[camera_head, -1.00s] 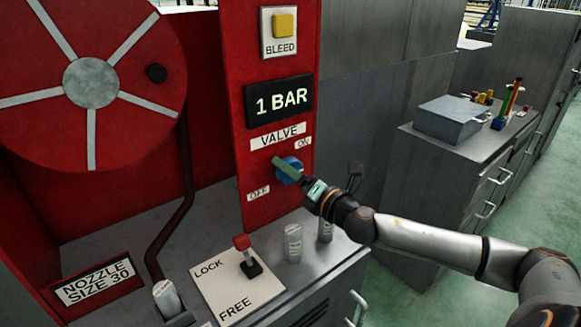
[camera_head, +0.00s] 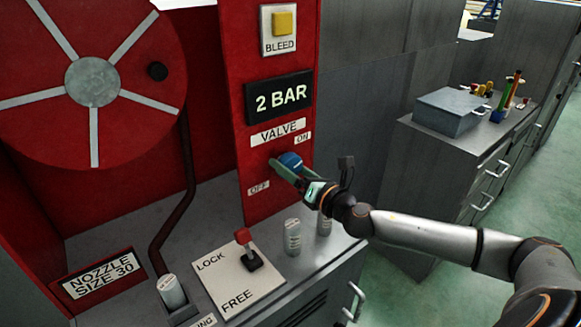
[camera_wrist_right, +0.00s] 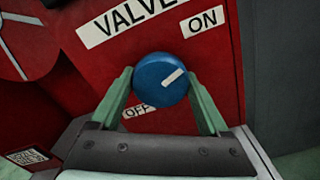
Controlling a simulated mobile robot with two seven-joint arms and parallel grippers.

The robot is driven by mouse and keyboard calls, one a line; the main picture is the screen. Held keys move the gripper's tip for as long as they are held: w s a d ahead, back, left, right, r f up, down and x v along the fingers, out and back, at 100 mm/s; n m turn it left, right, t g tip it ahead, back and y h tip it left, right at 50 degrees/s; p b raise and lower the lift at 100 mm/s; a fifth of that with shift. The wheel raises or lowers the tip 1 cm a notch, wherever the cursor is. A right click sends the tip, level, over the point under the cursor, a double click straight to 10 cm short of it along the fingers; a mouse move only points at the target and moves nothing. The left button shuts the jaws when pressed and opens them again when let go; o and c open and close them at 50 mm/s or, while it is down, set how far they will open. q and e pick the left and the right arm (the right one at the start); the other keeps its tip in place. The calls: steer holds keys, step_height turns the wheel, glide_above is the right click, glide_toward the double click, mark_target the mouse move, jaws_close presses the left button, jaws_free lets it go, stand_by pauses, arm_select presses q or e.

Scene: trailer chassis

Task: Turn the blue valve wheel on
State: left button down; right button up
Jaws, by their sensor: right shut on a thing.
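The blue valve wheel (camera_head: 290,161) sits on the red panel between the ON and OFF labels, under the VALVE label. It also shows in the right wrist view (camera_wrist_right: 160,80), where its white mark points up and right, toward the ON label (camera_wrist_right: 203,21). My right gripper (camera_head: 287,170) is shut on the wheel, with a green finger on each side of it in the wrist view. The display (camera_head: 279,97) above reads 2 BAR. My left gripper is not in view.
A yellow BLEED button (camera_head: 283,23) is above the display. A lever with a red knob (camera_head: 243,236) stands on the LOCK/FREE plate below. Pale cylinders (camera_head: 292,237) stand close under my right gripper. A red hose reel (camera_head: 92,82) is at the left.

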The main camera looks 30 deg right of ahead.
steer(key=shift+r, duration=0.1)
steer(key=o, duration=1.2)
steer(key=shift+o, duration=0.2)
steer(key=shift+s+d+f, duration=0.1)
steer(key=shift+s+f, duration=0.15)
steer(key=shift+s, duration=0.3)
steer(key=s, duration=0.1)
steer(key=s+b, duration=0.1)
steer(key=s, duration=0.1)
steer(key=s+b, duration=0.1)
steer(key=s, duration=0.1)
steer(key=shift+s+d, duration=0.15)
steer(key=shift+d, duration=0.1)
steer(key=p, duration=0.4)
glide_toward(293, 170)
steer(key=shift+s, duration=0.8)
steer(key=shift+r, duration=0.25)
